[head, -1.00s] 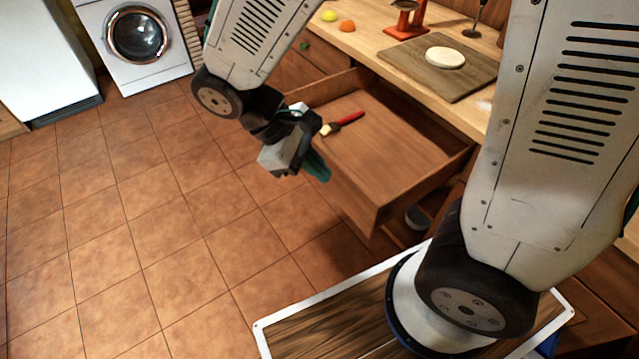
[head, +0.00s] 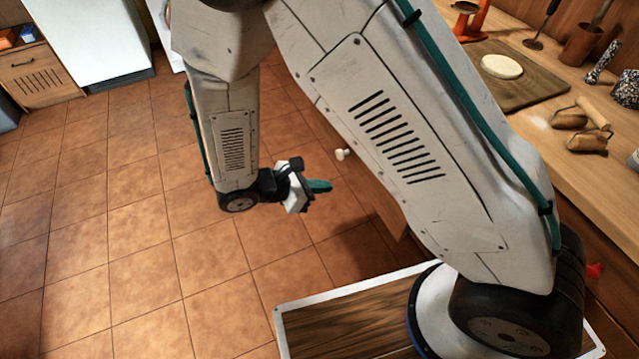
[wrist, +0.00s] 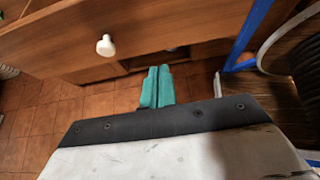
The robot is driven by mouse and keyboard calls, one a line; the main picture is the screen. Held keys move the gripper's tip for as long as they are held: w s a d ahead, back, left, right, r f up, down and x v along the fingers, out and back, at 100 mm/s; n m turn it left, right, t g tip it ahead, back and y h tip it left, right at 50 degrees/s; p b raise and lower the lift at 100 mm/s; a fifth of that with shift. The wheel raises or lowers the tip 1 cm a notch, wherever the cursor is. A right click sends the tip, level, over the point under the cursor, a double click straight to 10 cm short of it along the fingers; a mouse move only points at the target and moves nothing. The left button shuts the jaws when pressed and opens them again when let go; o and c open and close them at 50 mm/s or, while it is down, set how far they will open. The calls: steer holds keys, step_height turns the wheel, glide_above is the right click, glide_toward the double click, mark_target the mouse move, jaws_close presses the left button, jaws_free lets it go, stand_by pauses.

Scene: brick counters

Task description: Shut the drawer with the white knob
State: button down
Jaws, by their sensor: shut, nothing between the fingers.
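The white knob (head: 342,154) sticks out from the wooden drawer front (head: 367,172) in the head view. My arm hides most of the drawer and its inside. In the wrist view the knob (wrist: 106,45) and the drawer front (wrist: 55,40) fill the upper left. My gripper (head: 322,186) is outside the drawer, before its front, pointing toward it. Its teal fingers (wrist: 157,75) are pressed together and empty, to the right of the knob and lower in the wrist view. I cannot tell whether the fingertips touch the front.
The counter holds a wooden board (head: 520,85) with a white disc (head: 502,66), wooden rollers (head: 585,125), and a pot (head: 582,45). A white appliance (head: 90,40) and a small cabinet (head: 35,75) stand far left. The tiled floor (head: 120,220) at left is clear.

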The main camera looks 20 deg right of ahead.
glide_toward(365, 181)
steer(key=x, duration=0.5)
steer(key=shift+s+d+f, duration=0.1)
steer(key=shift+d+f, duration=0.05)
steer(key=shift+f, duration=0.15)
steer(key=shift+d, duration=0.4)
